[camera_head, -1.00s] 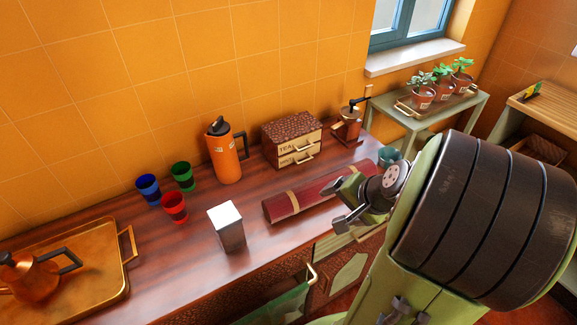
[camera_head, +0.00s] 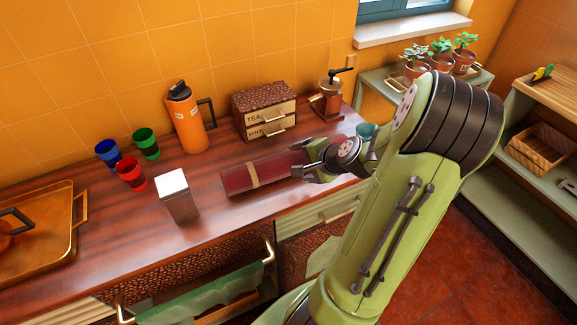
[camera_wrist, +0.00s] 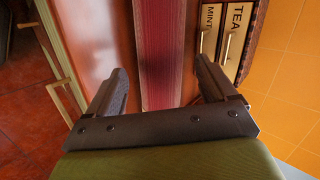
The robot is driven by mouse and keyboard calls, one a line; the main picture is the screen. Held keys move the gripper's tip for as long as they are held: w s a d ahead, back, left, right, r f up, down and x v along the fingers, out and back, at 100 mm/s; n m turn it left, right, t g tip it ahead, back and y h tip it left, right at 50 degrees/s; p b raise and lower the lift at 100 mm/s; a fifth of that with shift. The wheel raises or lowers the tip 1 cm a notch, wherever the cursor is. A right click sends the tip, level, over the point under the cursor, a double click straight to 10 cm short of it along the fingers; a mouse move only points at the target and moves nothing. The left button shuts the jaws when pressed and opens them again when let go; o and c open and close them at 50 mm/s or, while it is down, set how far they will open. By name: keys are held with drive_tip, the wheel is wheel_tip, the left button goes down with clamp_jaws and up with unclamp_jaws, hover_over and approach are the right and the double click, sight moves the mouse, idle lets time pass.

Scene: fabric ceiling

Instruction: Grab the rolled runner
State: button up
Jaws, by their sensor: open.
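The rolled runner (camera_head: 238,179) is a dark red roll with a tan band, lying lengthwise on the wooden counter. Its right end is hidden behind my gripper (camera_head: 301,160). My gripper is open at that right part of the runner. In the wrist view, the red striped runner (camera_wrist: 162,50) runs between the two spread fingers of my gripper (camera_wrist: 160,88), with a gap on each side. I cannot tell how far above the runner the fingertips are.
A tea box (camera_head: 264,110) and an orange flask (camera_head: 187,122) stand behind the runner. A white-topped block (camera_head: 178,197) stands left of it. Blue, green and red cups (camera_head: 131,174), a grinder (camera_head: 328,101) and a brass tray (camera_head: 62,245) are also on the counter.

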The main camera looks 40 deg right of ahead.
sight(294, 163)
drive_tip(key=b+x, duration=0.1)
drive_tip(key=x, duration=0.4)
drive_tip(key=shift+w+f, duration=0.1)
drive_tip(key=shift+f, duration=0.15)
drive_tip(key=shift+c, duration=0.3)
